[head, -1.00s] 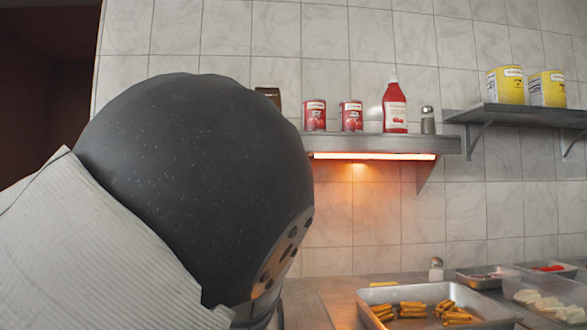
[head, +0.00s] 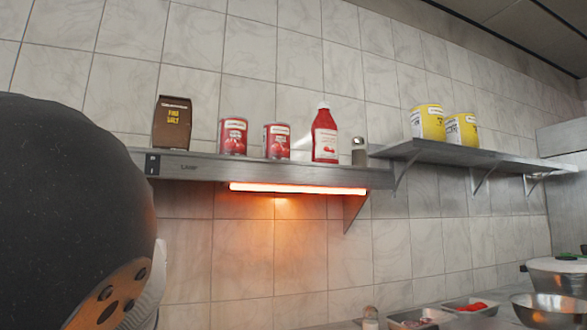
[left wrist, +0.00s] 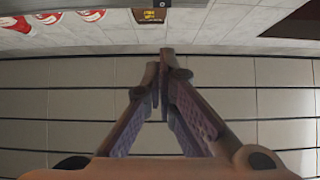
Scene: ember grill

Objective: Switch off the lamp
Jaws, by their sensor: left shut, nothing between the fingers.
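The lamp (head: 298,188) is a glowing orange-white strip under the left wall shelf (head: 270,170). It is lit and throws warm light on the tiles. A small dark switch plate (head: 152,164) with white marks sits at the left end of the shelf's front edge, beside the word LAMP. My left gripper (left wrist: 160,65) shows in the left wrist view, its fingers closed together at the tips with nothing between them. In the head view my dark arm covers the lower left and the left fingers are not visible. My right gripper is in neither view.
On the shelf stand a brown box (head: 173,122), two red cans (head: 233,136), a red bottle (head: 325,134) and a shaker (head: 359,151). Yellow tins (head: 428,122) stand on the right shelf (head: 450,153). Trays and metal bowls (head: 552,310) are low at right.

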